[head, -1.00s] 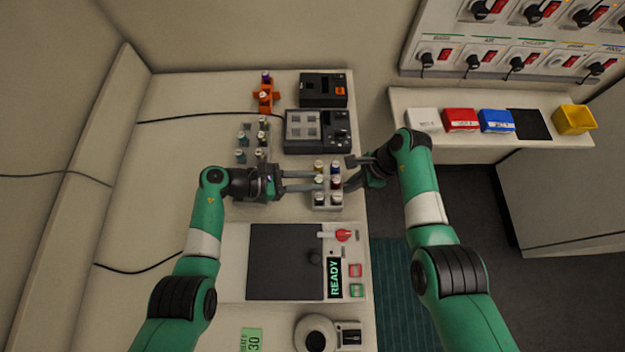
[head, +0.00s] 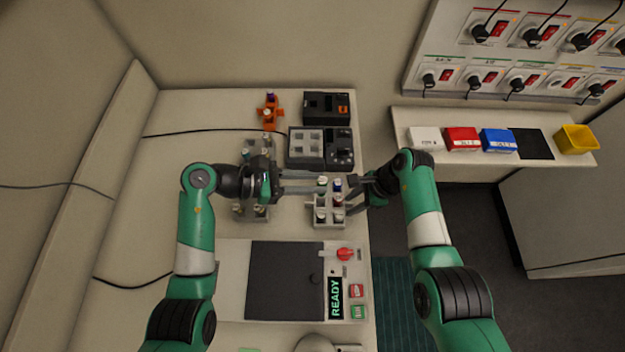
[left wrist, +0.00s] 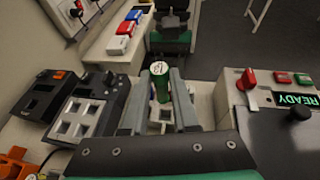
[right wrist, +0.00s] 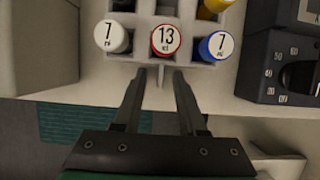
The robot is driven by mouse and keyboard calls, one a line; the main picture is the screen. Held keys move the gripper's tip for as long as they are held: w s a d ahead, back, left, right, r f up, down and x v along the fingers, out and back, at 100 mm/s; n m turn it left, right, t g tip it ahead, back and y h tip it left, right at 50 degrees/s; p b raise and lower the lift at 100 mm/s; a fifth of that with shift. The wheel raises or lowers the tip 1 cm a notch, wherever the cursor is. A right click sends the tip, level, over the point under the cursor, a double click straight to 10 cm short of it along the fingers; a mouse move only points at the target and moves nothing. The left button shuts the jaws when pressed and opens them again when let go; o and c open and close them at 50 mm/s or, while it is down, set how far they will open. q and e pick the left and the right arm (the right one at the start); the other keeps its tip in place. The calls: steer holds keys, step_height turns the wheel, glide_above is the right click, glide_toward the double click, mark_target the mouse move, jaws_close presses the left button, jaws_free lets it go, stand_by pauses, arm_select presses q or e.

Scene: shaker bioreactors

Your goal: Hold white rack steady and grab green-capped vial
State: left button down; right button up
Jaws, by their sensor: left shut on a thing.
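The white rack (head: 328,224) stands near the bench's right edge and holds several vials with coloured caps. My left gripper (head: 318,184) reaches over its far end from the left. In the left wrist view its fingers are shut on the green-capped vial (left wrist: 160,70), which is upright; I cannot tell whether its base is clear of the rack. My right gripper (right wrist: 160,72) is at the rack's right side, with a visible gap between its fingertips. A thin tab of the rack lies between them, seemingly not clamped. The red-capped vial (right wrist: 166,40) sits just ahead.
A second rack with vials (head: 252,212) lies partly hidden under my left arm. A device with square wells (head: 306,143) and an orange holder (head: 269,112) stand behind. The READY panel (head: 335,298) is in front. The bench's right edge is close to the rack.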

steer(key=v, duration=1.2)
